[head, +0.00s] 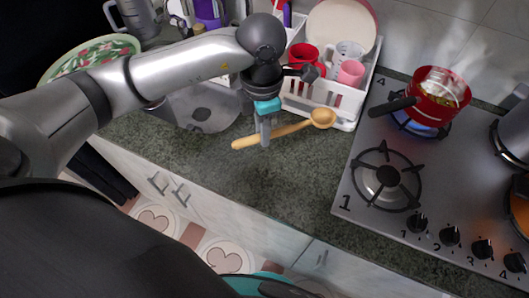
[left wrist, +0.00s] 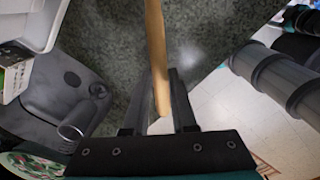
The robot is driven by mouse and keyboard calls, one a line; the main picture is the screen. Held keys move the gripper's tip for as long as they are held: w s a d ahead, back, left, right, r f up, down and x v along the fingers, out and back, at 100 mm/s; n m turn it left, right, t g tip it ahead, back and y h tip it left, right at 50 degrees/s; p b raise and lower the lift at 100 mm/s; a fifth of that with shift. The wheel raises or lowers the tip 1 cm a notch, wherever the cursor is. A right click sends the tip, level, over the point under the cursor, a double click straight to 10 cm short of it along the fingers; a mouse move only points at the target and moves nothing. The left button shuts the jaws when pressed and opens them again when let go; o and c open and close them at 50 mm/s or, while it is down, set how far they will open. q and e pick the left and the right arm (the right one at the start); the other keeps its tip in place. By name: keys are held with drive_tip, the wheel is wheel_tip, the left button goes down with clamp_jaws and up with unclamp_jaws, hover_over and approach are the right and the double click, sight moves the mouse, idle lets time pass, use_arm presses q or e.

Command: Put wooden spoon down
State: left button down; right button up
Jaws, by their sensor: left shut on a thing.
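The wooden spoon (head: 297,127) shows in the head view over the dark green counter (head: 207,160), between the sink and the stove. Its bowl points right, near the dish rack, and its handle end points left. My left gripper (head: 266,138) is shut on the spoon's handle. In the left wrist view the handle (left wrist: 156,50) runs between the two fingers of the gripper (left wrist: 160,100). I cannot tell whether the spoon touches the counter. My right gripper does not show.
A white dish rack (head: 345,118) with red and pink cups stands behind the spoon. The stove (head: 352,190) is to the right, with a red pot (head: 437,100) over a blue flame. The sink (head: 200,112) is to the left. The counter in front of the spoon is clear.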

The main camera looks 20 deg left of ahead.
sight(263, 161)
use_arm(q)
wheel_tip(263, 161, down, 9)
drive_tip(key=shift+f, duration=0.2)
drive_tip(key=shift+f+b, duration=0.1)
drive_tip(key=shift+b, duration=0.3)
drive_tip(key=c, duration=0.7)
unclamp_jaws()
wheel_tip(263, 161, up, 12)
drive_tip(key=shift+r+p, duration=0.15)
drive_tip(key=shift+p, duration=0.2)
